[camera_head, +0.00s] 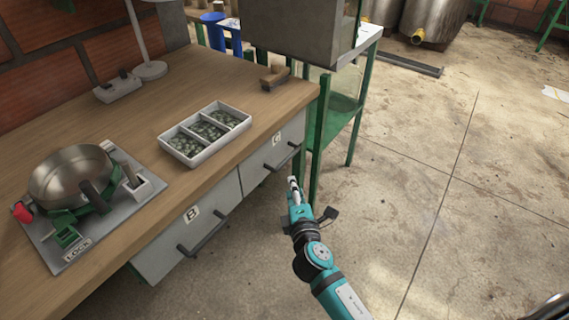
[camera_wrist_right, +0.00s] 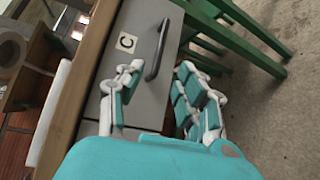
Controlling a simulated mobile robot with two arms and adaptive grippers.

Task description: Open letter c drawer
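The letter C drawer (camera_head: 262,166) is set under the wooden table's right end and looks shut. Its white C label (camera_head: 277,139) and dark bar handle (camera_head: 282,158) face the open floor. In the right wrist view the C label (camera_wrist_right: 126,42) is clear and the handle (camera_wrist_right: 157,50) stands just beyond the gap between my fingers. My right gripper (camera_head: 294,184) is beside the handle on its open-floor side. In the wrist view the right gripper (camera_wrist_right: 160,78) has its fingers spread and holds nothing; contact with the handle cannot be made out. My left gripper is out of view.
The letter B drawer (camera_head: 185,240) with its own handle (camera_head: 203,236) is left of C. A white tray (camera_head: 205,135) and a metal pan device (camera_head: 78,180) stand on the table (camera_head: 130,120). Green stand legs (camera_head: 319,140) rise close beside drawer C.

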